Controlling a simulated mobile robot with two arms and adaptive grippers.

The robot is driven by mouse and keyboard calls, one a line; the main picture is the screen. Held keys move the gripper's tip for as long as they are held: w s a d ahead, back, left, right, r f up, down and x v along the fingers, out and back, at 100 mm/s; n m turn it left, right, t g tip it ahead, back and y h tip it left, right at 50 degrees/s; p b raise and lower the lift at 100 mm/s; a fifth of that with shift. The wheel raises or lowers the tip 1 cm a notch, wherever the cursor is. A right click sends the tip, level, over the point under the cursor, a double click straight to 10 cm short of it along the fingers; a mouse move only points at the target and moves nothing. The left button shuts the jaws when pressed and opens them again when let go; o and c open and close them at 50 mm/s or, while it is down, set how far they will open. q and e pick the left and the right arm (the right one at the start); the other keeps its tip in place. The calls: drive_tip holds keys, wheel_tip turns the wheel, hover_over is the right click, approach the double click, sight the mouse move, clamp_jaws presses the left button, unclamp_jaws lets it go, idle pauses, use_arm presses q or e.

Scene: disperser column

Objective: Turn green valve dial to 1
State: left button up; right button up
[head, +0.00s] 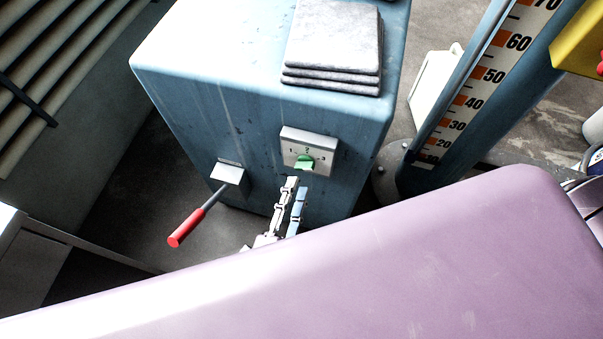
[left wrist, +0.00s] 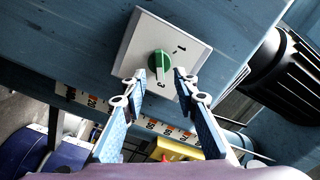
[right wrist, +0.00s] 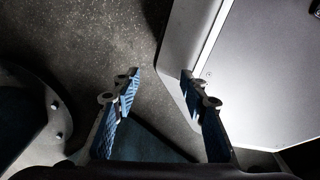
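The green valve dial (head: 304,162) sits on a pale plate (head: 322,142) with numbers, on the front of a blue cabinet (head: 250,110). In the left wrist view the green dial (left wrist: 159,64) shows close up, with 1 and 3 readable on its plate (left wrist: 143,38). My left gripper (head: 294,183) is open just below the dial. Its fingertips (left wrist: 159,76) are spread to either side of the dial's near end; contact cannot be told. My right gripper (right wrist: 160,76) is open and empty, away from the dial and outside the head view.
A lever with a red handle (head: 187,228) sticks out left of the dial. Grey folded cloths (head: 333,45) lie on the cabinet. A scale column (head: 477,85) stands at right. In the right wrist view a white panel (right wrist: 265,75) is close to the right finger, over dark floor.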

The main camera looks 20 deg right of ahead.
sight(303, 170)
use_arm(q)
drive_tip(key=x, duration=0.4)
drive_tip(key=shift+w, duration=0.15)
drive_tip(key=shift+w+d, duration=0.2)
drive_tip(key=shift+w, duration=0.1)
drive_tip(key=shift+f, duration=0.1)
use_arm(e)
drive_tip(key=shift+w+a+r, duration=0.1)
drive_tip(key=shift+w, duration=0.9)
use_arm(q)
drive_tip(key=shift+c, duration=0.5)
clamp_jaws()
use_arm(e)
drive_tip(key=shift+s, duration=0.3)
